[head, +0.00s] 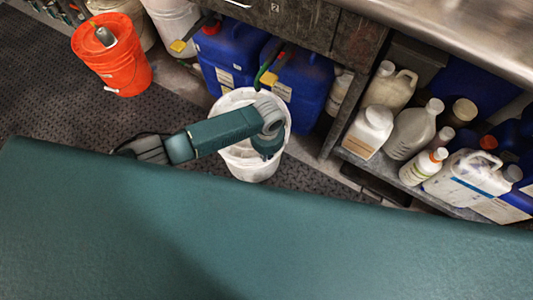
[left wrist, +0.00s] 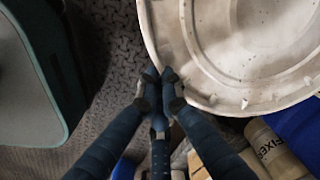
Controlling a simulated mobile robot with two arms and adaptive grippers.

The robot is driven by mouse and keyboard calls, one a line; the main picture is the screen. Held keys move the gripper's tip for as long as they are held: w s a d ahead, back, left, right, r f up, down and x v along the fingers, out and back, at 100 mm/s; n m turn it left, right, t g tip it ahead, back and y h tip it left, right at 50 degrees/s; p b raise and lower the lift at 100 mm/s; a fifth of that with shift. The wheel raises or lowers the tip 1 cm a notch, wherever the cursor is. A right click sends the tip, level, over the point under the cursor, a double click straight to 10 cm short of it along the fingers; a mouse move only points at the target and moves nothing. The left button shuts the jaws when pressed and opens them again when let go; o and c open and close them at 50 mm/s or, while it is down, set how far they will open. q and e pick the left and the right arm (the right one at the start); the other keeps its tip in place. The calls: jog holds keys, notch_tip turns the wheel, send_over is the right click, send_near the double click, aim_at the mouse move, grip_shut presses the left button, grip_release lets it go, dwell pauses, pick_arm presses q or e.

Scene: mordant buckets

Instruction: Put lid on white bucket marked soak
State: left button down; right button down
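The white bucket (head: 252,168) stands on the floor in the middle of the head view, by the blue containers. My left arm reaches over it from the left and hides much of its top. In the left wrist view a large, round, off-white lid (left wrist: 240,50) with ribs and dirt marks fills the upper right. The fingertips of my left gripper (left wrist: 160,85) are close together at the lid's near edge and look shut on it. In the head view these fingers are hidden below the wrist, and I cannot tell lid from bucket rim. No soak marking is legible. My right gripper is not in view.
An orange bucket (head: 112,62) stands at upper left, with pale buckets behind it. Blue containers (head: 235,55) stand right behind the white bucket. A low shelf of bottles (head: 410,132) is at right. Bare dark mat (head: 45,95) lies at left.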

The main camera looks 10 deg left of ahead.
pick_arm(q)
jog(key=c, duration=1.9)
grip_release()
jog(key=shift+o, duration=0.2)
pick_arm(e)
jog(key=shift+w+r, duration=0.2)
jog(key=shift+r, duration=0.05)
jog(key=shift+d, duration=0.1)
pick_arm(q)
notch_tip(320, 180, up, 12)
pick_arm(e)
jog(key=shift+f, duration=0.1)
pick_arm(q)
jog(key=shift+s+d, duration=0.1)
